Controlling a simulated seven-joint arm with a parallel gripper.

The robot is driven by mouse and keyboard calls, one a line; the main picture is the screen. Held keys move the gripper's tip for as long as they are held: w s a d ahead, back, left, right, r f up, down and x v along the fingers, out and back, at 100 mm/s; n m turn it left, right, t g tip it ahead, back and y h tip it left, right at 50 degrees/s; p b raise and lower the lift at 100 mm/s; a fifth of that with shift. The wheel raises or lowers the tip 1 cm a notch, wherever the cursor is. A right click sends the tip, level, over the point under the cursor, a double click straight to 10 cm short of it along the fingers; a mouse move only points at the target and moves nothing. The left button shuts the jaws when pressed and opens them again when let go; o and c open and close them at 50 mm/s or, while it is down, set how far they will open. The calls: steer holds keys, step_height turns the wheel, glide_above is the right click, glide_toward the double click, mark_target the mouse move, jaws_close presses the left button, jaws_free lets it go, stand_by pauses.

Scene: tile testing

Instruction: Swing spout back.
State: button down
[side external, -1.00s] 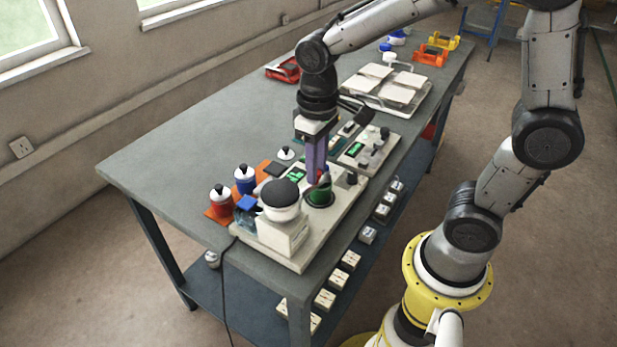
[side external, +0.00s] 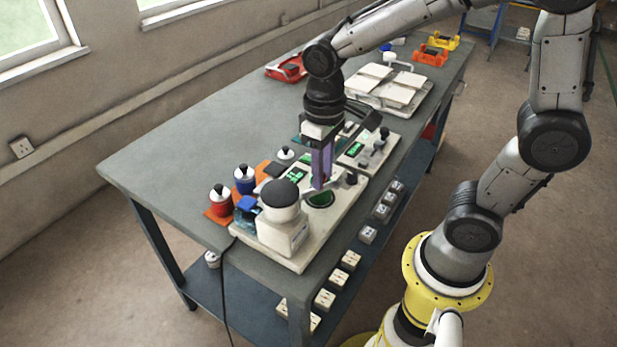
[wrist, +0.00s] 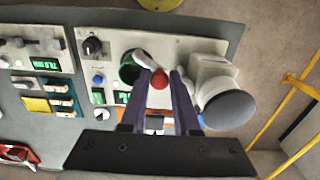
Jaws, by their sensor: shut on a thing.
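My gripper (side external: 321,186) points down over the pale tester base, its purple fingers close to the green round well (side external: 320,199). In the wrist view the two fingers of my gripper (wrist: 160,76) are shut on the red-tipped end of the spout (wrist: 159,78). A short pale part of the spout runs from that red end over the edge of the green-lit well (wrist: 129,72). The white tester housing with its dark dome (wrist: 229,110) stands right beside the fingers; the dome also shows in the side view (side external: 279,193). The fingers hide much of the spout in the side view.
The table's left part is clear.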

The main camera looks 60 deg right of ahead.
steer(key=shift+s+a+r, duration=0.1)
steer(key=shift+s+a, duration=0.3)
steer(key=shift+a, duration=0.2)
steer(key=shift+s+a, duration=0.4)
stand_by(0.4)
steer(key=shift+a, duration=0.1)
steer(key=shift+s+a, duration=0.25)
steer(key=shift+a, duration=0.2)
